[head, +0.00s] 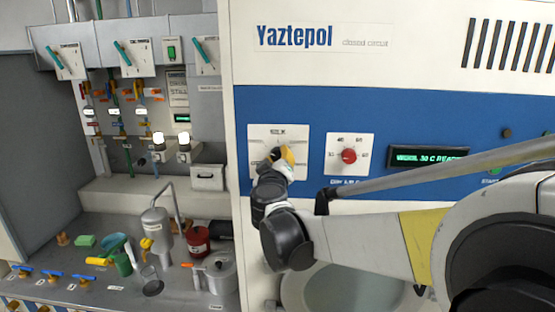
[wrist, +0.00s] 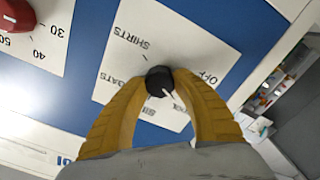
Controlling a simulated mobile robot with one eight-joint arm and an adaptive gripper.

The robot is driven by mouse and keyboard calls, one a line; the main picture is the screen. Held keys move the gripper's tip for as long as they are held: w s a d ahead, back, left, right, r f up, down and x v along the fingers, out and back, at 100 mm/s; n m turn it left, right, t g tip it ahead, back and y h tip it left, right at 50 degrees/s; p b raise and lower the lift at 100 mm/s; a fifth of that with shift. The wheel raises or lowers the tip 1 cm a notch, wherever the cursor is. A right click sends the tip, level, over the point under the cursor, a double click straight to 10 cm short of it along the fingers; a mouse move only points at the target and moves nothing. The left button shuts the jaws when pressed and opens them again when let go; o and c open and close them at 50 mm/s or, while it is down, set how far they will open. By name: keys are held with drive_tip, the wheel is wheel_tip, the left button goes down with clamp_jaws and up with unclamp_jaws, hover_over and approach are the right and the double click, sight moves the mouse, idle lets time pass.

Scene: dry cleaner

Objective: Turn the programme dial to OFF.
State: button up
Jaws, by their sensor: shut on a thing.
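The programme dial is a black knob (wrist: 159,80) on a white plate (head: 256,137) at the left of the machine's blue band. In the wrist view its plate (wrist: 135,25) appears upside down, with SHIRTS at upper left, a partly covered label ending in OATS at left, OFF at right and other partly hidden labels below. The knob's white mark points down and right in that view, not straight at OFF. My gripper (head: 285,155) has its yellow fingers, also in the wrist view (wrist: 161,84), closed on both sides of the knob. In the head view the gripper mostly hides the knob.
A red temperature knob (head: 349,156) sits on a separate plate right of the dial. A green-lit display (head: 428,157) is farther right. A cluttered steel counter (head: 120,284) with a kettle-like pot (head: 219,273) lies at lower left.

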drive_tip(key=n+b, duration=0.2)
drive_tip(key=n, duration=0.3)
drive_tip(key=n+b, duration=0.1)
drive_tip(key=n, duration=0.4)
drive_tip(key=shift+n, duration=0.3)
idle(0.4)
drive_tip(key=o, duration=1.2)
drive_tip(key=shift+o, duration=0.2)
drive_tip(key=s, duration=1.2)
drive_tip(key=shift+a, duration=0.25)
